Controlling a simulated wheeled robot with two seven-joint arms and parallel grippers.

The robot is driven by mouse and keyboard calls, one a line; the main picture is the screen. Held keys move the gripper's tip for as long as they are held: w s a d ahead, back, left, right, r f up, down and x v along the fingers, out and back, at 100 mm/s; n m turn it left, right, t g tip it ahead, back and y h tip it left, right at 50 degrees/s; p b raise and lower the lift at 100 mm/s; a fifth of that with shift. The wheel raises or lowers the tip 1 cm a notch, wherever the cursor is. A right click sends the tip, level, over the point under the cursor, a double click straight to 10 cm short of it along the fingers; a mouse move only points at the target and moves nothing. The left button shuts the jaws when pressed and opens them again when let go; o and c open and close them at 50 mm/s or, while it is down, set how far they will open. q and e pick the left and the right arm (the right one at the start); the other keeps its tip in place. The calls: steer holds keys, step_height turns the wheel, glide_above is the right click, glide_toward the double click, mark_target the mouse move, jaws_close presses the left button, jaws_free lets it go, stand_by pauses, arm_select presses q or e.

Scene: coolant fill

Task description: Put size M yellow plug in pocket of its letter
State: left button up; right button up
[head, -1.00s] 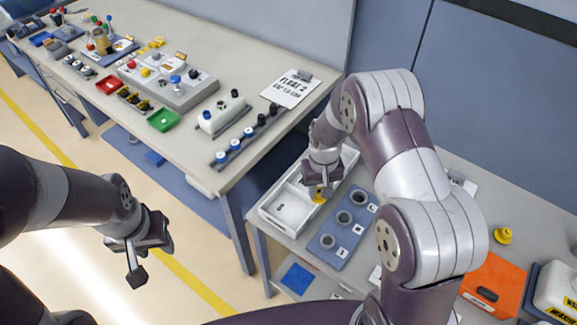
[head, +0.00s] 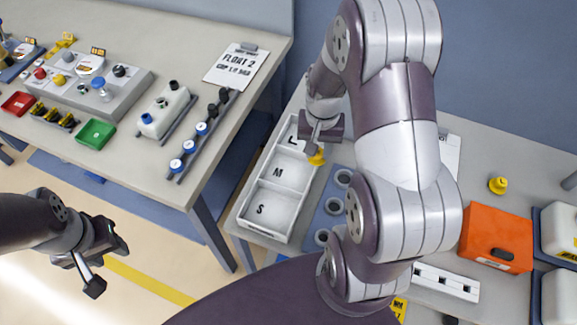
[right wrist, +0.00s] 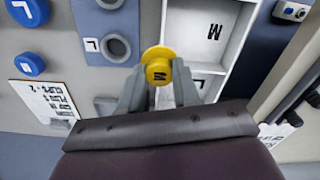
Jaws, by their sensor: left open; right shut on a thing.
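My right gripper (head: 316,146) is shut on a yellow plug (head: 317,159). In the right wrist view the plug (right wrist: 158,66) shows a dark letter on its face that looks like a sideways M. The white tray (head: 243,213) has pockets lettered L, M and S from far to near. The plug appears near the tray's right wall, by the L and M pockets; its exact height is unclear. The M pocket (right wrist: 213,35) looks empty in the right wrist view. My left gripper (head: 108,268) is open and empty, over the floor at lower left.
A blue block with grey rings (head: 325,215) lies right of the tray, partly hidden by my right arm. Another yellow plug (head: 497,185) and an orange box (head: 495,237) stand further right. A second table (head: 225,110) with a clipboard (head: 237,65) stands left.

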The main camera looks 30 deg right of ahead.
steer(key=w+a+f, duration=0.2)
steer(key=a, duration=0.1)
steer(key=w+a+f, duration=0.1)
steer(key=a, duration=0.1)
steer(key=shift+w+a+f+p, duration=0.15)
steer(key=shift+w+f+p, duration=0.15)
steer(key=shift+f+p, duration=0.1)
steer(key=shift+w+a+f, duration=0.1)
steer(key=shift+a+f, duration=0.05)
steer(key=shift+f, duration=0.2)
step_height(320, 180, down, 4)
steer(key=shift+r, duration=0.2)
steer(key=shift+f, duration=0.2)
steer(key=o, duration=1.1)
steer(key=shift+c, duration=0.2)
